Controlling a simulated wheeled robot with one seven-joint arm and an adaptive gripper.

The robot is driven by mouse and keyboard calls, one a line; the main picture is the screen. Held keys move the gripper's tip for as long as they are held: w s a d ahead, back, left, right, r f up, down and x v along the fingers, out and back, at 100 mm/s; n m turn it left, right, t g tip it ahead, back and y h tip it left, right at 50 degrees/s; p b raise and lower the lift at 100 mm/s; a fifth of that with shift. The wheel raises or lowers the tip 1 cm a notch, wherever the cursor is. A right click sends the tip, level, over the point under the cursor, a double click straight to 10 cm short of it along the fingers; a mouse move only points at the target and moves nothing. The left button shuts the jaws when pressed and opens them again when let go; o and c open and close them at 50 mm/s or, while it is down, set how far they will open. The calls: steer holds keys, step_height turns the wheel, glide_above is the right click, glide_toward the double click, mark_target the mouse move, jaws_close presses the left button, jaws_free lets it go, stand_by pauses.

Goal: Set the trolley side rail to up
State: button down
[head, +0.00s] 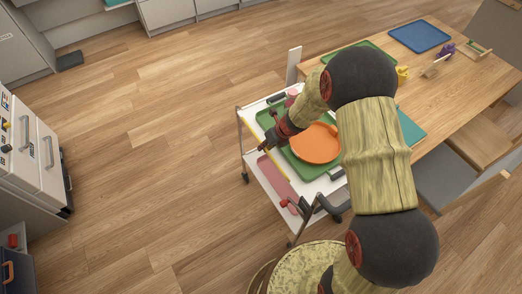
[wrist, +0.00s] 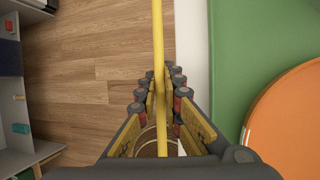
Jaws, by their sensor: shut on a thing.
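The trolley (head: 249,122) is white and stands at the left end of the wooden table. Its side rail (head: 278,169) is a thin yellow bar along the trolley's left long side; the rail also shows in the wrist view (wrist: 158,35), running lengthwise beside the white trolley edge (wrist: 193,60). My gripper (head: 265,145) is at the middle of the rail. In the wrist view my gripper (wrist: 160,88) has its fingers on both sides of the yellow bar, shut on it. The gripper hides part of the rail in the head view.
On the trolley are a green tray (head: 304,168) and an orange plate (head: 315,146) close to my gripper. The wooden table (head: 440,95) holds a blue tray (head: 419,36) and small items. Open floor (head: 165,150) lies left of the trolley, up to white drawers (head: 50,160).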

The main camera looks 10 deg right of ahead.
steer(key=y, duration=0.1)
steer(key=d+g+y+p, duration=0.1)
steer(key=shift+w+d+f+m+y, duration=0.1)
steer(key=shift+w+d+m+y, duration=0.1)
steer(key=shift+d+m+y, duration=0.15)
steer(key=shift+y+p, duration=0.3)
steer(key=shift+y, duration=0.05)
steer(key=shift+f, duration=0.1)
steer(key=c, duration=1.9)
jaws_free()
steer(key=shift+w, duration=0.15)
steer(key=v, duration=1.2)
steer(key=shift+w, duration=0.15)
